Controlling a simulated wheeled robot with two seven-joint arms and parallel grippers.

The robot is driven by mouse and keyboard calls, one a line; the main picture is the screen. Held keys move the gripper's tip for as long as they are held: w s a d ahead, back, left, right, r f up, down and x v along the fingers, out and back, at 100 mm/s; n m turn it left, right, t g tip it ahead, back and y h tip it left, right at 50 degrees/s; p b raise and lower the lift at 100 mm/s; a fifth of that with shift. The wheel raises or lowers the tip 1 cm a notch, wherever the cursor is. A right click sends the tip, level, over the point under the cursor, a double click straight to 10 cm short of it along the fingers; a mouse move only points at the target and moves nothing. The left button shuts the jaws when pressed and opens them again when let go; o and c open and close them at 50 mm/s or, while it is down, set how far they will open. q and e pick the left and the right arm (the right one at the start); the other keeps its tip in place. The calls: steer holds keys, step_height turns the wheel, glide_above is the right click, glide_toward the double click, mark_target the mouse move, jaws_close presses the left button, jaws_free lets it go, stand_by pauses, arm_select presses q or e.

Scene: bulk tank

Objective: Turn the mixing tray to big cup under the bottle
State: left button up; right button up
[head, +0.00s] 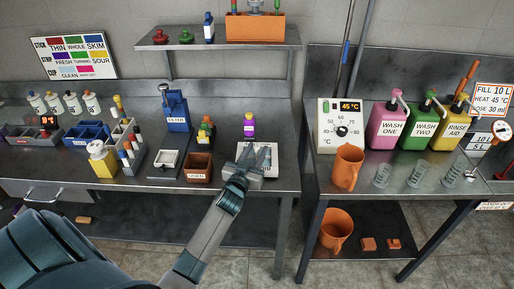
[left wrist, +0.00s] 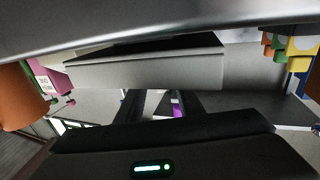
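My left gripper (head: 252,158) is over a white tray (head: 270,174) on the left bench, its fingers spread. The gripper hides much of the tray, so I cannot tell whether they touch; I take this for the mixing tray, though its label is mostly covered. A purple bottle (head: 249,128) stands upright just behind it. In the left wrist view a purple patch (left wrist: 177,110) shows beyond the dark fingers. A large orange cup (head: 346,168) stands on the right bench, and another (head: 336,230) is on its lower shelf. My right gripper is not in view.
A brown tray (head: 198,168) and a small pale tray (head: 165,163) sit left of the gripper. Pink (head: 387,127), green (head: 424,127) and yellow (head: 459,127) pump bottles stand on the right bench behind clear cups (head: 420,174). A gap separates the benches.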

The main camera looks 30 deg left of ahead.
arm_select(q)
steer(key=shift+w+a, duration=0.15)
steer(key=shift+w, duration=0.35)
jaws_close()
